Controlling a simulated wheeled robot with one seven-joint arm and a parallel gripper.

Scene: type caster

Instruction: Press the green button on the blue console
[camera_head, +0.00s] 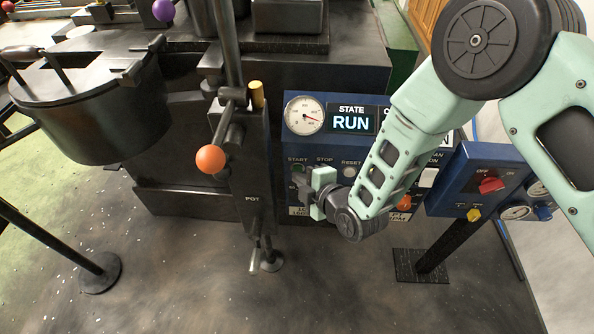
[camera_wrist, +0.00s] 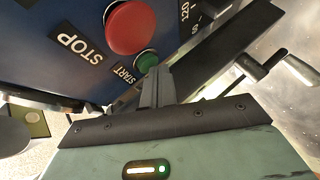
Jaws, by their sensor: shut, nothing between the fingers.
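The blue console (camera_head: 325,148) stands at the centre right, with a lit display reading RUN. In the wrist view, the green button (camera_wrist: 147,61) sits beside the START label, next to a large red STOP button (camera_wrist: 130,27). My gripper (camera_head: 299,174) is in front of the console's START area and hides the green button in the head view. In the wrist view my gripper (camera_wrist: 154,74) is shut and empty. Its fingertips are right at the lower edge of the green button and cover part of it. I cannot tell whether they touch it.
A dark post with a lever and orange ball (camera_head: 211,159) stands just left of the console. A smaller blue box (camera_head: 470,172) with a red switch is at the right. A dark round pot (camera_head: 95,115) is at the left. The floor in front is mostly clear.

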